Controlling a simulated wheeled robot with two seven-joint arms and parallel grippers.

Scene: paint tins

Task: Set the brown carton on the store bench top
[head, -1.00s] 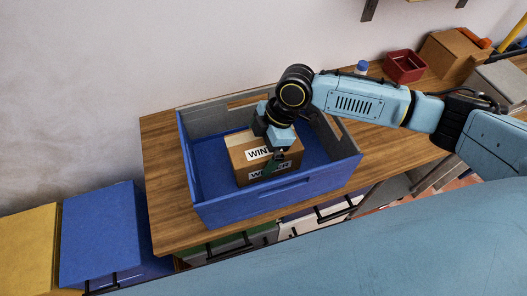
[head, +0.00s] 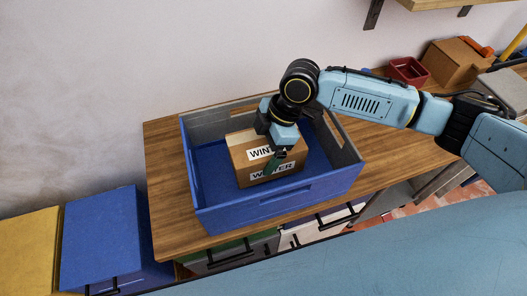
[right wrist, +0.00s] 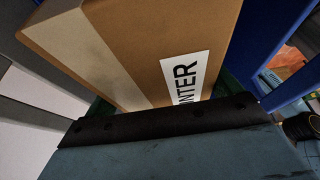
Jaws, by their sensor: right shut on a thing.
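The brown carton (head: 245,152), with white "WINTER" labels, is inside the blue crate (head: 270,207) on the wooden bench top (head: 165,190). My right gripper (head: 277,158) reaches down over the carton from above and is shut on it. In the right wrist view the carton (right wrist: 145,40) fills the space in front of the gripper (right wrist: 170,110), its label partly covered. Whether the carton touches the crate floor I cannot tell. My left gripper is not in view.
A red bin (head: 407,70) and another brown box (head: 455,62) stand on the bench at the back right. Blue (head: 110,235) and yellow (head: 28,248) units stand at lower left. Bare bench top shows left of the crate and to its right. A shelf (head: 430,3) is at the top.

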